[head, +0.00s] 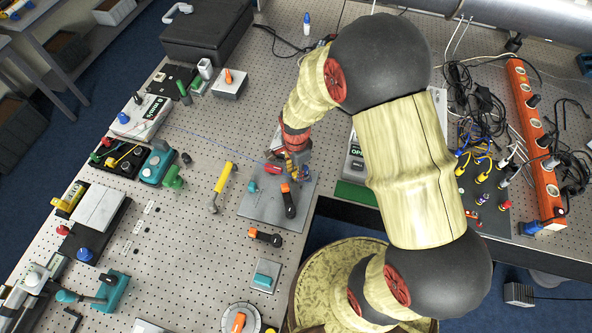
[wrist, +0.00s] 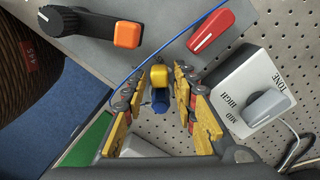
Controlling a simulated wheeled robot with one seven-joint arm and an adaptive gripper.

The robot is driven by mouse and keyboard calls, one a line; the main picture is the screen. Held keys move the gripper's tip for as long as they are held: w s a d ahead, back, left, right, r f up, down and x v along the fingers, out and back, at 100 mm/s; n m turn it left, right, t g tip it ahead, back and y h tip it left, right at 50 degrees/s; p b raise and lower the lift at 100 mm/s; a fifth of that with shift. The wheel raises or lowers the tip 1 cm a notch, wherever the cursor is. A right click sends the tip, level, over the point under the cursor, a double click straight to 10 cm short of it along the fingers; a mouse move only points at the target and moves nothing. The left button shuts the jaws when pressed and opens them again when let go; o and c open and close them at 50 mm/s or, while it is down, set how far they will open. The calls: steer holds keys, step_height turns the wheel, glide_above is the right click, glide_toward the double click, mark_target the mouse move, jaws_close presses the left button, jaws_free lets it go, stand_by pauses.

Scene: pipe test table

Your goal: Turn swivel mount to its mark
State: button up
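My gripper (head: 297,168) is low over a grey plate (head: 262,208) at the table's middle. In the wrist view its yellow-padded fingers (wrist: 162,100) are apart, with a gap on each side of a small yellow-and-blue piece (wrist: 158,76) between them. I cannot tell whether this piece is the swivel mount, and no mark shows clearly. A red lever (wrist: 212,28) and a black lever with an orange end (wrist: 90,24) are on the plate beyond the fingers. They also show in the head view, the red one (head: 272,169) just left of my gripper.
A white box with a grey knob (wrist: 268,106), lettered TONE, HIGH and MID, stands close on the right in the wrist view. A thin blue line (wrist: 135,76) passes by the fingers. An orange power strip (head: 535,130) lies at right.

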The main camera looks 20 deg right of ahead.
steer(key=shift+o, duration=0.7)
steer(key=shift+r, duration=0.35)
step_height(320, 180, up, 11)
steer(key=shift+r, duration=0.15)
